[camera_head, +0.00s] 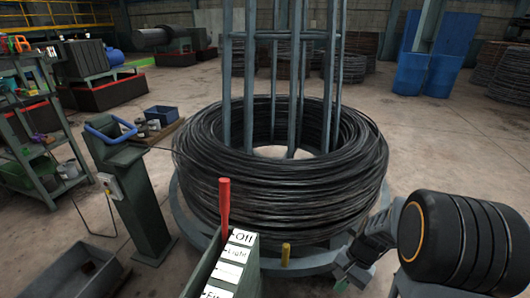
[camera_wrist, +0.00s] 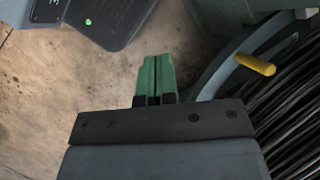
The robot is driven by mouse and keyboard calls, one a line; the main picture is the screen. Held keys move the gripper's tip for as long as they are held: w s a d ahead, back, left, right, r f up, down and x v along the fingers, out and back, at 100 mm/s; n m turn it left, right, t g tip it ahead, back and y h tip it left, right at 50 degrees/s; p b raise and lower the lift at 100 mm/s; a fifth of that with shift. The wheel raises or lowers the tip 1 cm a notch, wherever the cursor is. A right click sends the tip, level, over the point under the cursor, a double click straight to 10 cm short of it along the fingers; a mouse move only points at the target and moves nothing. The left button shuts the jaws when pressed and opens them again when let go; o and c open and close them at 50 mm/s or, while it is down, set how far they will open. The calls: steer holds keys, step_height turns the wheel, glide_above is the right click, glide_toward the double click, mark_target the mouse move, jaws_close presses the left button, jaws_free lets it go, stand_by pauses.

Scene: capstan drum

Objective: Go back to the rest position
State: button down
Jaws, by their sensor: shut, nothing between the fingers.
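My gripper (camera_wrist: 155,78) shows in the wrist view as two green fingers pressed together, with nothing between them. In the head view its green tip (camera_head: 342,284) is low, right of centre, in front of the drum's base ring. The large coil of dark wire (camera_head: 290,190) lies around the upright blue-grey posts of the drum. A yellow peg (camera_head: 285,254) stands at the front of the ring; in the wrist view this peg (camera_wrist: 255,64) is to the right of my fingers, apart from them. A red lever (camera_head: 225,205) stands upright by the label "Off" on the control box (camera_head: 232,262).
A green pedestal (camera_head: 135,195) with a blue handle (camera_head: 110,128) stands left of the coil. A grey tray (camera_head: 75,272) lies on the floor at lower left. A cluttered workbench (camera_head: 42,140) is at far left.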

steer(key=s+a+r+n+t+h+p, duration=0.1)
steer(key=a+r+n+t+h+p, duration=0.1)
steer(key=r, duration=1.2)
steer(key=s+a+r+n+t+h+p, duration=0.2)
steer(key=r+n+t+p, duration=0.2)
steer(key=r+p, duration=0.5)
step_height(320, 180, up, 5)
steer(key=shift+a+r+n, duration=0.2)
steer(key=shift+a+n, duration=0.05)
steer(key=shift+n, duration=0.95)
